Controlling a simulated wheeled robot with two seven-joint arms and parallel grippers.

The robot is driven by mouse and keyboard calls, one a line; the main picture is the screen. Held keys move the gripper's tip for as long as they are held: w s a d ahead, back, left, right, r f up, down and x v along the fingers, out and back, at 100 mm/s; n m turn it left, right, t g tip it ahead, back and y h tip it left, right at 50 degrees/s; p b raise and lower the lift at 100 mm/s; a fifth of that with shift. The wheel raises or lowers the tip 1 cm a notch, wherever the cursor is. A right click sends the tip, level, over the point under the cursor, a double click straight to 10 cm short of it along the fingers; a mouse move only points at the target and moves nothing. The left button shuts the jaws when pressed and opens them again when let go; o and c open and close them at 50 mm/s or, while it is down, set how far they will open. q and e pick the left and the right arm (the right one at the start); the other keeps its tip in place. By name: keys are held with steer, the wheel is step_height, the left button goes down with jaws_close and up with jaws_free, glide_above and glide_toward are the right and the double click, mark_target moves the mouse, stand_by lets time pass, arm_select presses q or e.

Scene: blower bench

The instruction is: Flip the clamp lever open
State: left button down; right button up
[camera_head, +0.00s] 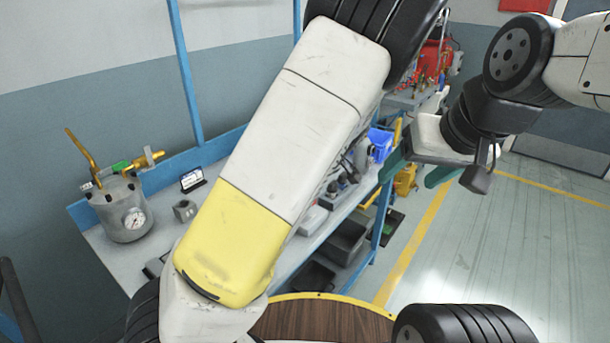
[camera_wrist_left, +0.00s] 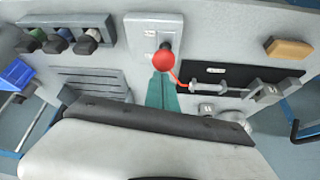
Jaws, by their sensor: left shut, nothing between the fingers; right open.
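In the left wrist view, a red ball knob (camera_wrist_left: 163,60) shows on what looks like a lever, in front of a light grey plate (camera_wrist_left: 140,28). A thin red piece runs from near the knob toward a metal rod (camera_wrist_left: 232,90) on the right; I cannot tell whether they are joined. My left gripper (camera_wrist_left: 162,84) is shut and empty, its teal fingertips just below the knob in the picture; contact is unclear. In the head view my left arm hides this spot and the left gripper. My right gripper (camera_head: 424,170) is open and empty, away to the right of the bench.
In the left wrist view, a dark panel (camera_wrist_left: 200,72) lies right of the knob, a tan block (camera_wrist_left: 288,48) farther right and coloured-end fittings (camera_wrist_left: 58,42) at left. In the head view, a gauge pot (camera_head: 122,212) stands on the bench's left end. Floor at right is clear.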

arm_select(q)
steer(key=shift+s+d+f, duration=0.35)
steer(key=shift+s+d, duration=0.15)
steer(key=shift+d, duration=0.2)
steer(key=shift+s, duration=0.1)
steer(key=shift+a, duration=0.1)
steer(key=w+a+r, duration=0.3)
steer(key=s+d+r, duration=0.4)
steer(key=d+r, duration=0.1)
steer(key=d, duration=0.1)
steer(key=shift+s+d+r, duration=0.2)
steer(key=shift+s+r, duration=0.05)
steer(key=shift+s, duration=0.15)
